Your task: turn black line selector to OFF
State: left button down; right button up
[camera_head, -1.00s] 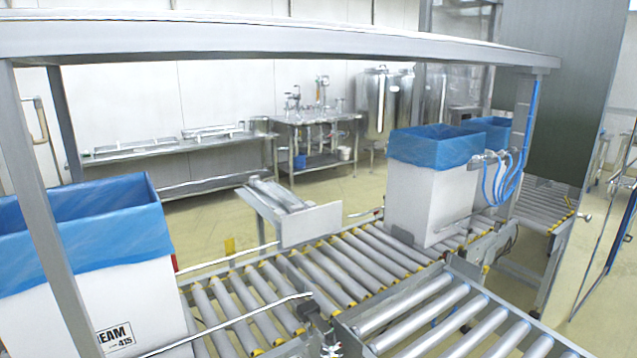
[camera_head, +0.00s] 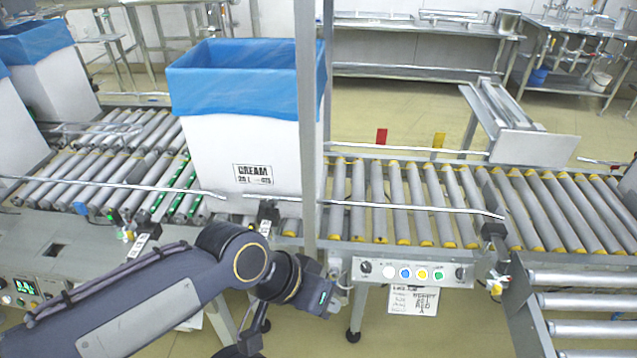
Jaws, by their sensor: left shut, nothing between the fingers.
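A control panel (camera_head: 412,284) is fixed to the conveyor's front side, right of centre. It has a black selector (camera_head: 365,267) at its left end and another black knob (camera_head: 460,273) at its right end. White, blue, yellow and green buttons sit between them. The labels and the knobs' settings are too small to read. My left gripper (camera_head: 341,296) is shut and empty, just left of and a little below the left black selector. Its fingers are small and partly hidden by my wrist; I cannot tell whether they touch the panel. My right gripper is not in view.
A white box with a blue liner (camera_head: 245,75) stands on the roller conveyor (camera_head: 400,210) behind my arm. A grey upright post (camera_head: 306,130) rises close to my gripper. A paper sign (camera_head: 412,301) hangs below the panel.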

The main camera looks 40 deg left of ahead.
aim_at(366, 268)
jog(key=u, duration=1.25)
